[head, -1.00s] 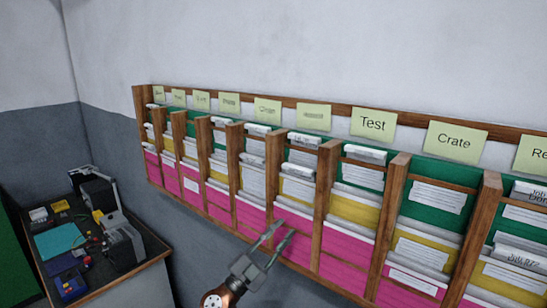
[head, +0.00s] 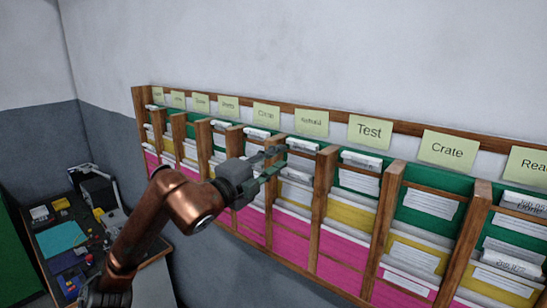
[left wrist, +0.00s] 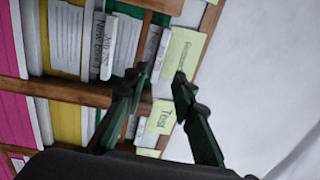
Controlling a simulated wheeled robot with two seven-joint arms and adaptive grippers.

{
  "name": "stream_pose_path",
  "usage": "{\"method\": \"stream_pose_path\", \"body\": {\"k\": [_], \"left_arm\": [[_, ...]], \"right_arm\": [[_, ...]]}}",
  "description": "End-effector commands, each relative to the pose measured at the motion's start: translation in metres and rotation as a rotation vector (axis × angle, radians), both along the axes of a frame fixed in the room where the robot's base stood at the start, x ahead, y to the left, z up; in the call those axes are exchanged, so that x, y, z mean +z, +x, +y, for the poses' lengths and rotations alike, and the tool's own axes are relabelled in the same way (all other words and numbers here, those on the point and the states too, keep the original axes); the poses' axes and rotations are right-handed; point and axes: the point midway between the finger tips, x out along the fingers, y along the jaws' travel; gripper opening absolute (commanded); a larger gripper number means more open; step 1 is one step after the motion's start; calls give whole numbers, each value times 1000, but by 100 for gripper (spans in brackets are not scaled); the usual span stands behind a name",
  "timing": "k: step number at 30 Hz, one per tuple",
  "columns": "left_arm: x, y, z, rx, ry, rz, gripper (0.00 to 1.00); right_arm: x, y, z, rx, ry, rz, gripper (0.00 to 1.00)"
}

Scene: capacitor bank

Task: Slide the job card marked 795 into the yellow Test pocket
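My left gripper (head: 284,157) is in front of the top cards of the Refurb column, left of the Test column. Its fingers are apart; they also show open in the left wrist view (left wrist: 162,73), with white card tops behind the gap. The Test label (head: 371,130) is above its column, and it also shows in the left wrist view (left wrist: 160,117). The yellow Test pocket (head: 352,214) is between the green and pink rows, holding white cards. A white card marked "Job" and "New Build" (left wrist: 105,45) stands in the neighbouring column; I cannot read its number surely. My right gripper is out of view.
Brown wooden dividers (head: 387,220) stand out between the columns. The Crate label (head: 447,150) is right of Test. A dark bench (head: 60,240) with tools stands at lower left. The wall above the rack is bare.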

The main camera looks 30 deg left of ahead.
Motion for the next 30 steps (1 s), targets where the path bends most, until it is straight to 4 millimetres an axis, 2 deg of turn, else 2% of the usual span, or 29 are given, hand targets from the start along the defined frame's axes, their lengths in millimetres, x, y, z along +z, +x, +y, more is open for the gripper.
{"method": "stream_pose_path", "body": {"k": [1, 14, 21, 30], "left_arm": [[5, 5, -1, -1, -1, 1, 25], [9, 51, -4, -2, 0, 1, 25], [6, 76, -7, -4, -4, -1, 25], [7, 90, -8, -2, -1, 0, 25]], "right_arm": [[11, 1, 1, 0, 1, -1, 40], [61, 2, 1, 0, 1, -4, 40], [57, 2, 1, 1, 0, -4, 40], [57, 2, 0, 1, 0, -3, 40]]}}
